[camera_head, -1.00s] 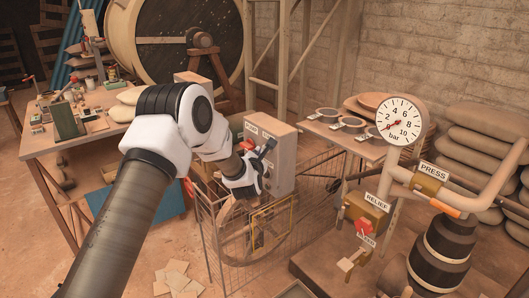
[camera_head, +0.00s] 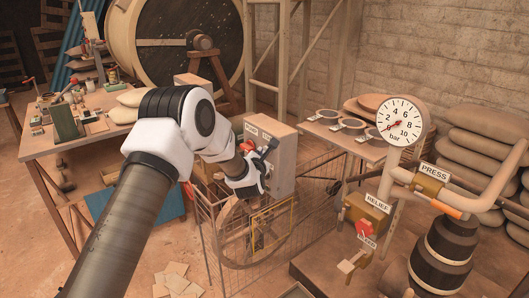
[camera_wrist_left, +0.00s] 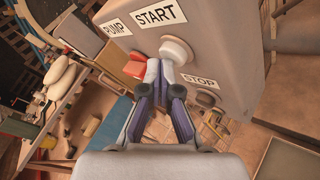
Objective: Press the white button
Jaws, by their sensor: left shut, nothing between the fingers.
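The white button (camera_wrist_left: 178,50) is a round knob under the START label on the grey control box (camera_wrist_left: 225,50), seen in the left wrist view. In the head view the box (camera_head: 284,170) stands behind the wire fence, and my left gripper (camera_head: 271,149) is in front of its labelled face and hides the white button. In the left wrist view my left gripper (camera_wrist_left: 160,69) is shut and empty. Its fingertips are just beside and below the white button's lower left edge; I cannot tell whether they touch it. My right gripper is not in view.
A red control (camera_wrist_left: 134,67) sits by the PUMP label, close left of the fingertips. A knob (camera_wrist_left: 206,99) is below the STOP label. A wire fence (camera_head: 285,222) stands under my left gripper. A pressure gauge (camera_head: 400,121) and pipes are at the right.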

